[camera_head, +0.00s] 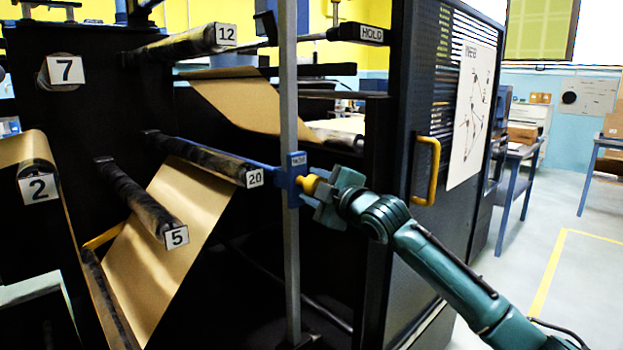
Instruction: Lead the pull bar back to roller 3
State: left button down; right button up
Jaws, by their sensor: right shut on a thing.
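The pull bar (262,166) is a blue bar that shows in part behind roller 20 (210,160). Its end meets a blue block (295,172) with a small unreadable label, at the grey upright post. A yellow knob (309,185) sticks out of the block to the right. My right gripper (318,190) is shut on the yellow knob, its arm reaching in from the lower right. No roller with the number 3 shows. Brown kraft paper (165,240) slopes down from roller 20 towards the lower left. My left gripper is not in view.
Roller 5 (140,200) and roller 2 (36,178) are at the left, roller 12 (185,45) above. Label 7 (66,70) is on the dark frame. A grey post (289,100) stands mid-view. An open dark door (425,250) with a yellow handle (427,170) stands right.

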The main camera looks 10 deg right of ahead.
jog(key=shift+w+d+f, duration=0.1)
jog(key=shift+d+f, duration=0.05)
jog(key=shift+f, duration=0.25)
jog(key=shift+s+a+f+b, duration=0.1)
jog(key=shift+a+f, duration=0.1)
jog(key=shift+f, duration=0.35)
jog(key=shift+s+a+f+b, duration=0.15)
jog(key=shift+a+f, duration=0.05)
jog(key=shift+f, duration=0.4)
jog(key=shift+s+a+f+b, duration=0.1)
jog(key=shift+a+f, duration=0.1)
jog(key=shift+f, duration=0.35)
jog(key=shift+a, duration=0.1)
